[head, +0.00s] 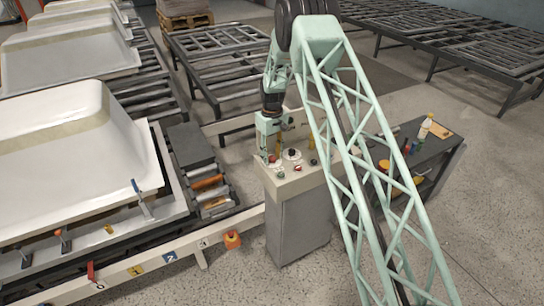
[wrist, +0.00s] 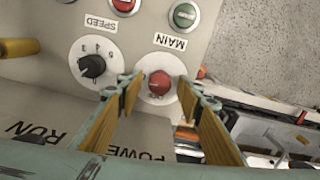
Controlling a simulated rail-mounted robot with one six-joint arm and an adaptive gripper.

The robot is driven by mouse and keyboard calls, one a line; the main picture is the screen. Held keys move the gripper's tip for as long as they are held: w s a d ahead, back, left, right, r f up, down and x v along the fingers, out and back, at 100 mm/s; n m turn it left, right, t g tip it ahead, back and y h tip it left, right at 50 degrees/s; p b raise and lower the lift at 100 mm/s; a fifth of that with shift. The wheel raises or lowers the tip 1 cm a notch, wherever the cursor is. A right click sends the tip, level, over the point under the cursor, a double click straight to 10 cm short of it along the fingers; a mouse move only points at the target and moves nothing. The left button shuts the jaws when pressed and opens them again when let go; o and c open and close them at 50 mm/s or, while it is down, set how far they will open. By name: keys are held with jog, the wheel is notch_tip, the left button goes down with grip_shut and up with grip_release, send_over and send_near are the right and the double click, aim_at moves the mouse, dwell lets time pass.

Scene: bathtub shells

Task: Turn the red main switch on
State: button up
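The red main switch (wrist: 159,83) is a round red knob on a white dial plate, beside the upside-down MAIN label (wrist: 171,42) in the wrist view. My gripper (wrist: 161,88) is open, with one wooden-padded finger on each side of the knob. A gap shows between each finger and the knob, so it is not gripped. The knob's pointer mark is too small to read. In the head view my gripper (head: 271,152) is over the left part of the control console top (head: 310,180), hiding much of the switch.
A black SPEED knob (wrist: 92,66) sits close to the left finger in the wrist view. A green button (wrist: 184,15) and a red button (wrist: 124,4) lie beyond the labels. A dark side table (head: 432,150) with a bottle (head: 425,127) stands right of the console.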

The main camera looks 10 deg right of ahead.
jog(key=shift+c, duration=0.4)
jog(key=c, duration=0.8)
jog(key=shift+m+b, duration=0.8)
jog(key=shift+b, duration=0.05)
jog(key=o, duration=0.9)
jog(key=shift+r, duration=0.15)
